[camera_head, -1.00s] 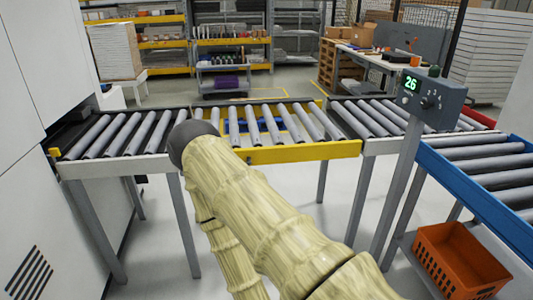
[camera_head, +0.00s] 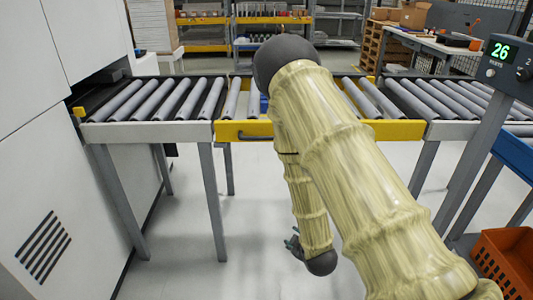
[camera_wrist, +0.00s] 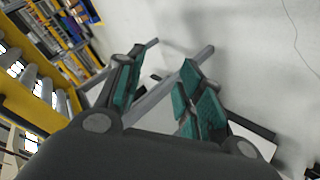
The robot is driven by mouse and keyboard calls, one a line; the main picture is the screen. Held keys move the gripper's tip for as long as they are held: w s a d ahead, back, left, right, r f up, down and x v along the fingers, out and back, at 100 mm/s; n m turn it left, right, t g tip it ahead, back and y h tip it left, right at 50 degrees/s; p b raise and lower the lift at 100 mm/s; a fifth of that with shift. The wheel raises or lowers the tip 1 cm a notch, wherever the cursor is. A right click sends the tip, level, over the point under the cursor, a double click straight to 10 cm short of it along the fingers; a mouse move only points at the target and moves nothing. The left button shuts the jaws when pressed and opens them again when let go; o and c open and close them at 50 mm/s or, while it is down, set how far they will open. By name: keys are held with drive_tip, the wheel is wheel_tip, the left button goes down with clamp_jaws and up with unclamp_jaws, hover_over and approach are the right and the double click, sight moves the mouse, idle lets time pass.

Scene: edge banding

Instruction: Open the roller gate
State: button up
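The roller gate is the yellow-framed roller section (camera_head: 395,131) in the middle of the conveyor line. It lies level with the sections on both sides. A dark handle (camera_head: 250,136) shows on its yellow front bar, left of my arm. My arm hides the middle of the gate. My gripper (camera_head: 292,245) hangs low in front of the gate, below its front bar and mostly hidden behind my arm's end. In the wrist view my gripper (camera_wrist: 160,90) has its teal-padded fingers apart with nothing between them. The yellow frame also shows at the left of the wrist view (camera_wrist: 30,105).
Fixed rollers (camera_head: 150,100) lead left into a white machine (camera_head: 60,200). A control box reading 26 (camera_head: 505,62) stands on a post at right, near a blue-sided conveyor (camera_head: 515,152) and an orange crate (camera_head: 505,262). The floor beneath the gate looks clear.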

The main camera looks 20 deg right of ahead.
drive_tip(key=w+r+n+t+y+b, duration=0.1)
drive_tip(key=w+r+n+t+b, duration=0.45)
drive_tip(key=w+r, duration=0.5)
drive_tip(key=n+t+y+b, duration=0.2)
drive_tip(key=n+t+b, duration=0.2)
drive_tip(key=n+b, duration=0.15)
approach(267, 138)
drive_tip(key=x, duration=1)
drive_tip(key=shift+w+f, duration=0.25)
drive_tip(key=shift+w, duration=0.15)
clamp_jaws()
